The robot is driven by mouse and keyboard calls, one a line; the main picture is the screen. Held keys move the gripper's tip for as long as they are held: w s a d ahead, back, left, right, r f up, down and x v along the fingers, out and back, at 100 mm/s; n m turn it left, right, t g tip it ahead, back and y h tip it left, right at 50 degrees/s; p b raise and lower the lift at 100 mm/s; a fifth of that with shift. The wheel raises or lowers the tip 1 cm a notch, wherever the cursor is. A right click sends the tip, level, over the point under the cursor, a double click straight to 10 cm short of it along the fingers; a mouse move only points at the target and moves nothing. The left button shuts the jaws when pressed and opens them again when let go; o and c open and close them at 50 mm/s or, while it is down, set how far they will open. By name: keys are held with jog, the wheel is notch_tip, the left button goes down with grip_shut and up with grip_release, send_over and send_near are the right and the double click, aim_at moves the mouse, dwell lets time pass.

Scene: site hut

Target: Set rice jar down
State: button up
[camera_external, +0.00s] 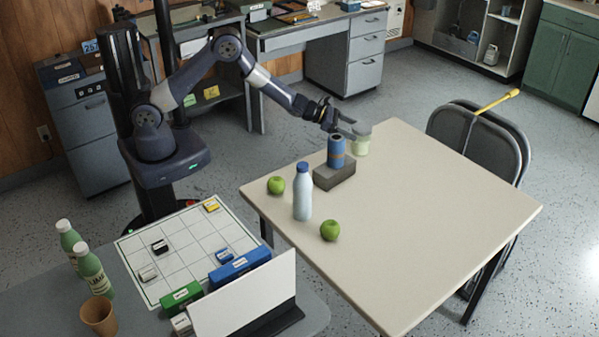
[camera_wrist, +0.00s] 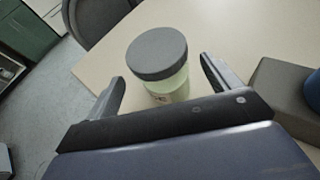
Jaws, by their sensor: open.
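The rice jar (camera_external: 361,146) has a grey lid and a pale green see-through body. It stands upright near the far left edge of the beige table (camera_external: 420,220). In the wrist view the jar (camera_wrist: 167,85) sits between the two spread fingers of my gripper (camera_wrist: 160,88), with a gap showing on each side. In the external view my gripper (camera_external: 350,126) is at the jar's upper part, and its fingers partly cover it. My gripper is open. The underside of the jar is hidden in the wrist view.
A grey block (camera_external: 335,176) with a blue can (camera_external: 336,151) on it stands close beside the jar. The table's right side is clear. Folding chairs (camera_external: 478,140) stand at the far right edge.

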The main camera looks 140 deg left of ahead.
jog(key=b+v, duration=0.1)
jog(key=v, duration=0.6)
